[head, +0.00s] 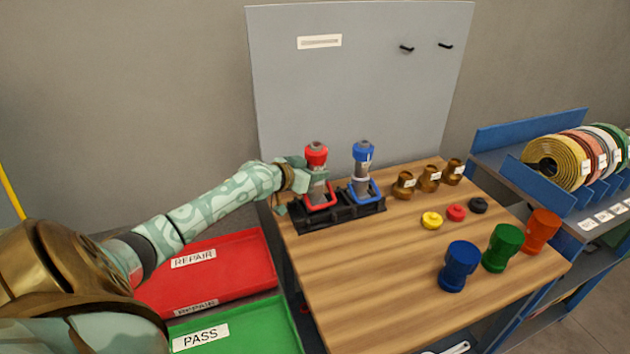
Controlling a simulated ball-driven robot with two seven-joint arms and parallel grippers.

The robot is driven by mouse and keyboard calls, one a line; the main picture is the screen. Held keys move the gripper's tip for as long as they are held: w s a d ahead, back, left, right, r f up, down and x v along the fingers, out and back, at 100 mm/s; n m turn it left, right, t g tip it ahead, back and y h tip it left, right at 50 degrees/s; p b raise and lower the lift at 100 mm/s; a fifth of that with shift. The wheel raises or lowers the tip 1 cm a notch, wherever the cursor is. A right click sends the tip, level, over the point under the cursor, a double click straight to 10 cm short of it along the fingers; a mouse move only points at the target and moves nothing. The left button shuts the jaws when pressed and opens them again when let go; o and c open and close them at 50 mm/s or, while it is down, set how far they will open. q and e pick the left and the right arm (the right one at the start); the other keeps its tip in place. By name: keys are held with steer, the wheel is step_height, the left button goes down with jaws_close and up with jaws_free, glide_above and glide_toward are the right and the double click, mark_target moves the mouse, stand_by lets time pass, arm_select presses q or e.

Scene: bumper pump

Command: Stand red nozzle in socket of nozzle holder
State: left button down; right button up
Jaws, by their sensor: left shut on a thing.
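The red nozzle (316,156) has a red collar near its top, a grey body and a red loop handle low down. It is upright over the left part of the black nozzle holder (342,213). Its lower end is hidden, so I cannot tell whether it is fully seated in the socket. My left gripper (317,176) reaches in from the left and is shut on the red nozzle's body below the collar. A blue nozzle (363,153) stands upright in the right part of the holder. My right gripper is not in view.
Brass fittings (429,180), small coloured discs (455,212) and blue, green and orange cups (503,247) occupy the right of the wooden table (360,290). Its front left is clear. Red (233,264) and green (260,335) trays lie left. A grey panel (350,90) rises behind.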

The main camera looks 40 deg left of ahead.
mark_target(317, 198)
arm_select(q)
steer(key=shift+s+d+f+g, duration=0.1)
steer(key=shift+s+f+g, duration=0.1)
steer(key=shift+f, duration=0.4)
steer(key=shift+s+d+f+g, duration=0.1)
steer(key=shift+s+f, duration=0.05)
steer(key=shift+f, duration=0.45)
steer(key=c, duration=1.3)
jaws_free()
steer(key=shift+f, duration=0.15)
steer(key=shift+c, duration=0.2)
steer(key=shift+o, duration=1.4)
steer(key=shift+a+f, duration=0.1)
steer(key=shift+w+a, duration=0.25)
steer(key=shift+w, duration=0.05)
steer(key=shift+r, duration=0.2)
steer(key=shift+r, duration=0.1)
